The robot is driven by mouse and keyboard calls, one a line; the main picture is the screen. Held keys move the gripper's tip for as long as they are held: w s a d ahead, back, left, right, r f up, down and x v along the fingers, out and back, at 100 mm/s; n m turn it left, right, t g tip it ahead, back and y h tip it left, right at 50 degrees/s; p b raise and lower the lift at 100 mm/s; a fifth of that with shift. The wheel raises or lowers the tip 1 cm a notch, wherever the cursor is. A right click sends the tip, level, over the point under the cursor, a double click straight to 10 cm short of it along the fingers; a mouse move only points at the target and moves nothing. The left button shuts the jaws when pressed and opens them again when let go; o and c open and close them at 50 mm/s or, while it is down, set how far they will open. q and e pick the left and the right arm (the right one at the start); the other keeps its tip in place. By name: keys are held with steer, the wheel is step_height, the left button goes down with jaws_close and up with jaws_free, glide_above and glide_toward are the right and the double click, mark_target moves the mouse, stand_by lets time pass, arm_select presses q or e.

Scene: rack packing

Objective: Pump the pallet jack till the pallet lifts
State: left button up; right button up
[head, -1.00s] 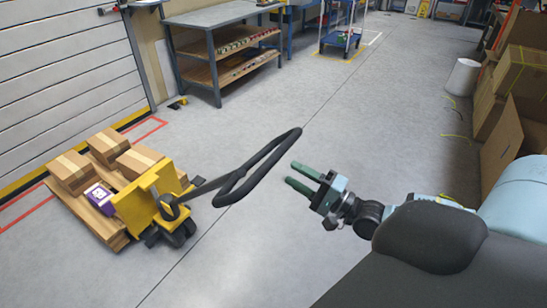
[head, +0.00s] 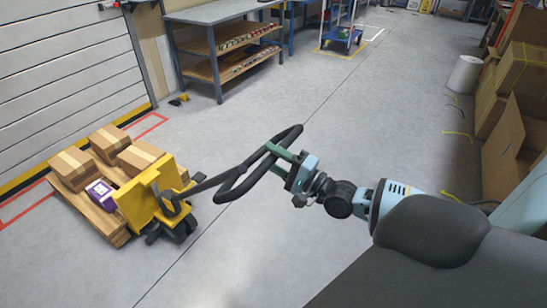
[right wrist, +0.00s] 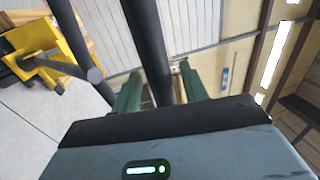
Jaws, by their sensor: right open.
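The yellow pallet jack (head: 154,200) stands at the left in the head view, beside a wooden pallet (head: 95,218) with several cardboard boxes (head: 75,168) and a purple box (head: 101,193) on it. Its black loop handle (head: 232,187) reaches to the right, tilted up. My right gripper (head: 279,154) is at the upper right side of the loop. In the right wrist view the green fingers (right wrist: 157,92) are open, with a black handle bar (right wrist: 149,48) between them. The yellow jack body (right wrist: 50,50) shows at the left there. My left gripper is not in view.
Open cardboard boxes (head: 510,135) and a white bin (head: 464,74) line the right. The floor between is clear.

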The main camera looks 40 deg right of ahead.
steer(key=shift+c, duration=0.3)
jaws_close()
steer(key=shift+r, duration=0.1)
